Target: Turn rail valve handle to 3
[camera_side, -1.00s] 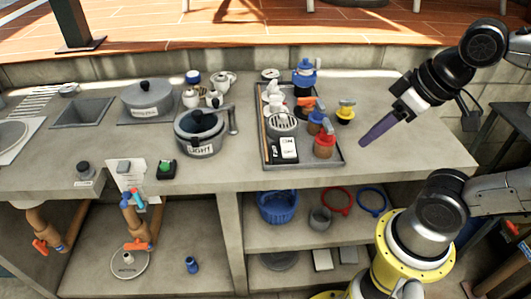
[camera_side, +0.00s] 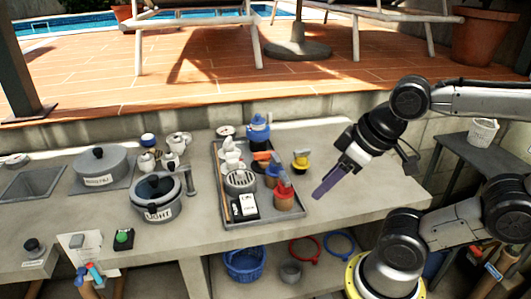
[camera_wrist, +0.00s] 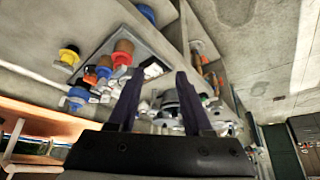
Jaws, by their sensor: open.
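Which fitting is the rail valve I cannot tell. On the grey tray (camera_side: 232,216) stands a brown fitting with a red top (camera_side: 285,190); it also shows in the wrist view (camera_wrist: 122,52). A blue and orange fitting (camera_side: 271,170) is just behind it. A yellow-topped fitting (camera_side: 300,160) stands by the tray's right edge, and in the wrist view (camera_wrist: 69,55). No number 3 is legible. My gripper (camera_side: 319,193) is open and empty, its purple fingers near the tray's right side in the picture, apart from the fittings. In the wrist view its fingers (camera_wrist: 157,75) are spread.
A pot marked LIGHT (camera_side: 157,208) and a lidded grey pot (camera_side: 100,172) stand left of the tray. A blue lidded vessel (camera_side: 258,135) is at its back. A green button (camera_side: 123,238) is at the front left. The counter right of the tray is mostly clear.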

